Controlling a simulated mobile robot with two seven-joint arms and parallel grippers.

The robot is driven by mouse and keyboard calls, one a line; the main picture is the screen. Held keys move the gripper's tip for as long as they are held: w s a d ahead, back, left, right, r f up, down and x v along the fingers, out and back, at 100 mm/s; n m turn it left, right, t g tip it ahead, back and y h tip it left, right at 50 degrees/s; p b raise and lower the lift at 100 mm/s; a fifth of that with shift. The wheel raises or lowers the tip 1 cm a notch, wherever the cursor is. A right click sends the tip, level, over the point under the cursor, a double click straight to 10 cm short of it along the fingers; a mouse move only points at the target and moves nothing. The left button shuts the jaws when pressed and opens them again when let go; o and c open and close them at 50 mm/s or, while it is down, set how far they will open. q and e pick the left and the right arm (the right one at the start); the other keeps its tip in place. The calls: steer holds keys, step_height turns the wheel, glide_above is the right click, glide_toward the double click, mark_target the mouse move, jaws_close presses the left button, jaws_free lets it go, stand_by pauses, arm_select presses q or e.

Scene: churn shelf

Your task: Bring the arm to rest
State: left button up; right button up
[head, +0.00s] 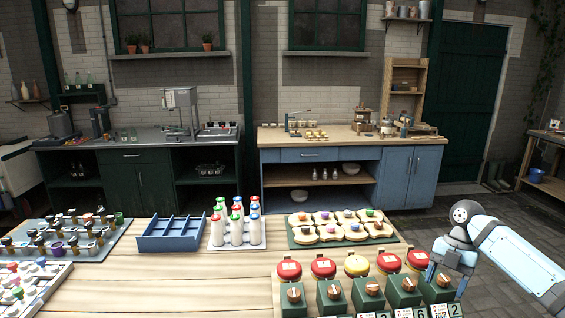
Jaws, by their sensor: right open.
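My right arm (518,255) comes in from the right edge. Its gripper (449,280) points down, open, with nothing seen between the fingers. It shows at the right end of a row of dark green boxes with brown knobs (407,290), at the table's right edge. I cannot tell whether it touches the rightmost box, which it partly covers. Behind the boxes is a row of round red and yellow lids (323,269). My left gripper is not in view.
The wooden table (170,280) bears a blue divided tray (172,233), white bottles with coloured caps (237,232), a green tray of pale pieces (291,236) and racks of small items at left. Number cards (440,311) stand in front. Open floor (480,222) lies to the right.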

steer(key=s+a+f+m+t+y+p, duration=0.1)
steer(key=s+a+f+m+t, duration=0.1)
steer(key=s+a+f+m, duration=0.35)
steer(key=s+a+f+m+t+p, duration=0.1)
steer(key=s+a+f+m+t, duration=0.1)
steer(key=a+f, duration=0.55)
steer(key=s+a+f+m+t+y+p, duration=0.15)
steer(key=s+a+f+m, duration=0.25)
steer(key=f, duration=0.5)
arm_select(q)
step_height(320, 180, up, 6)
steer(key=p, duration=0.2)
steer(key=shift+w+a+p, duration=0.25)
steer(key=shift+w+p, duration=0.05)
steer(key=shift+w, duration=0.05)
arm_select(e)
steer(key=s+a+r+m+t+h, duration=0.2)
steer(key=s+m+t, duration=0.6)
steer(key=s, duration=1.1)
steer(key=m, duration=0.4)
steer(key=shift+r+m, duration=0.15)
steer(key=shift+m, duration=0.2)
steer(key=shift+t, duration=0.25)
